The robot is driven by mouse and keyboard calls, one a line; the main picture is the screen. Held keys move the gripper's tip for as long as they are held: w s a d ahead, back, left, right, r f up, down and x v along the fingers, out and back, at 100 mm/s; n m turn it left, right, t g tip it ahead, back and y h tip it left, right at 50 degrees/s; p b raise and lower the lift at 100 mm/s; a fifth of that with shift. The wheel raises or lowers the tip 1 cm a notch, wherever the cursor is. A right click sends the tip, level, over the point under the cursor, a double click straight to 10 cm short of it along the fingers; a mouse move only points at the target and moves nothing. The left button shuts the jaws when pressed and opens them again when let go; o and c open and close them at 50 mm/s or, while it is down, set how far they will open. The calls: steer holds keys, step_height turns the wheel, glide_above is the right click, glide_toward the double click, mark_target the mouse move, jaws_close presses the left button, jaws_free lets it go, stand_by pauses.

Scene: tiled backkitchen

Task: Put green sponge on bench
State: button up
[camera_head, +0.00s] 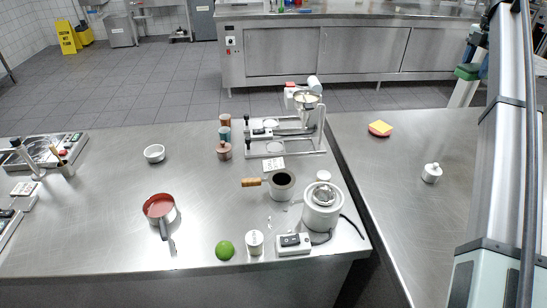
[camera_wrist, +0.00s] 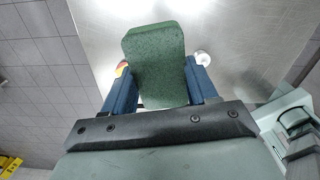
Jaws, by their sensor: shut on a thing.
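The green sponge (camera_wrist: 153,50) is a dark green block, gripped between the two blue fingers of my gripper (camera_wrist: 160,80) in the wrist view. It is held in the air, with a steel surface in view beyond it. In the head view, a small green patch (camera_head: 468,72) at the upper right appears to be the same sponge, near the far edge of the right steel bench (camera_head: 400,210). My gripper is hard to make out there beside my silver arm. A wide steel bench (camera_head: 100,220) fills the left and middle.
The left bench holds a red-lined pan (camera_head: 160,209), a lime (camera_head: 225,250), a white heater pot (camera_head: 322,207) and a metal stand (camera_head: 306,125).

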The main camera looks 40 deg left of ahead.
steer(key=s+a+n, duration=0.2)
steer(key=s+a, duration=0.3)
steer(key=a, duration=0.6)
steer(key=s+a+n, duration=0.1)
steer(key=s+a, duration=0.4)
steer(key=a, duration=0.7)
steer(key=n, duration=0.8)
glide_above(190, 163)
steer(key=shift+f, duration=13.8)
steer(key=shift+f, duration=0.2)
steer(key=o, duration=1)
